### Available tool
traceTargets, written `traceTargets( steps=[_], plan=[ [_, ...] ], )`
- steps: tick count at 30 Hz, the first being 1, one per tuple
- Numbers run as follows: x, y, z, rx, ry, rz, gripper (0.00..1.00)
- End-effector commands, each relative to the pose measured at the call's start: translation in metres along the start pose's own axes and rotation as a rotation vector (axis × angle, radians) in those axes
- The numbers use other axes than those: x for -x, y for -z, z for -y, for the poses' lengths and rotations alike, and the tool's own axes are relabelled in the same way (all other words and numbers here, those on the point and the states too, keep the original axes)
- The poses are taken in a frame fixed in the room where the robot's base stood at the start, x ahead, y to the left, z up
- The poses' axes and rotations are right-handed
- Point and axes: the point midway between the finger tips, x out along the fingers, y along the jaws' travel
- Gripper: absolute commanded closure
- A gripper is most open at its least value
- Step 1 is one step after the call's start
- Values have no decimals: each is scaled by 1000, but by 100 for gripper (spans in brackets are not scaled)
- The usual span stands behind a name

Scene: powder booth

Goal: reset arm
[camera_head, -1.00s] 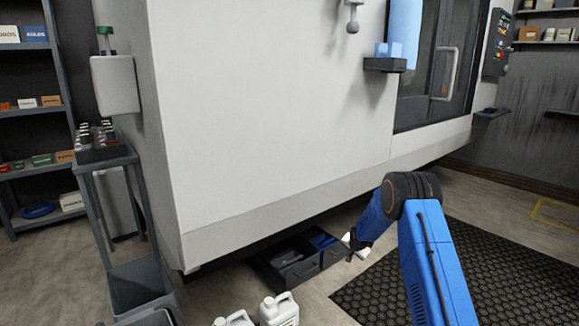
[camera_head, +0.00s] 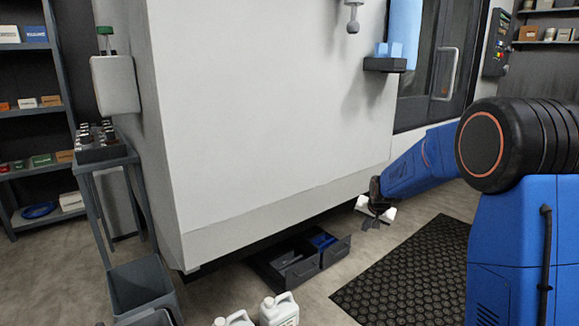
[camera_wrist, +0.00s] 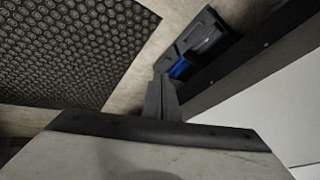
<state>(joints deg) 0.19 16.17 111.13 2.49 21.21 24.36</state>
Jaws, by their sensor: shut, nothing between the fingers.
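My gripper (camera_head: 372,221) is at the end of my blue arm, right of the middle in the head view, in front of the white machine's lower edge. It is small and partly blurred there. In the wrist view, its dark fingers (camera_wrist: 160,97) point away from the camera, close together with nothing seen between them. The gripper is apart from the open drawer (camera_head: 305,258), which lies low under the machine to its left. The drawer also shows beyond the fingers in the wrist view (camera_wrist: 207,38).
The white machine (camera_head: 270,110) fills the middle. White jugs (camera_head: 280,310) stand at the front. A grey cart (camera_head: 105,152) and a bin (camera_head: 142,286) are at left. Shelves (camera_head: 35,107) stand behind them.

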Motion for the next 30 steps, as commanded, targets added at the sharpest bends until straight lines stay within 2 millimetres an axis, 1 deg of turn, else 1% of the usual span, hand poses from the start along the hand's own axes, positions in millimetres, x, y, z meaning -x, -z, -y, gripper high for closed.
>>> traceTargets(
  steps=[1,3,8,9,15,20,24,30],
  plan=[
    [21,-5,-2,13,1,-1,100],
    [44,-15,-6,34,-2,5,100],
    [96,-39,-17,80,-7,17,100],
    [109,-45,-20,91,-8,20,100],
    [167,-82,-37,149,-14,36,100],
    [210,-114,-53,194,-19,48,100],
    [243,-145,-68,234,-22,58,100],
    [284,-193,-92,291,-28,74,100]
  ],
)
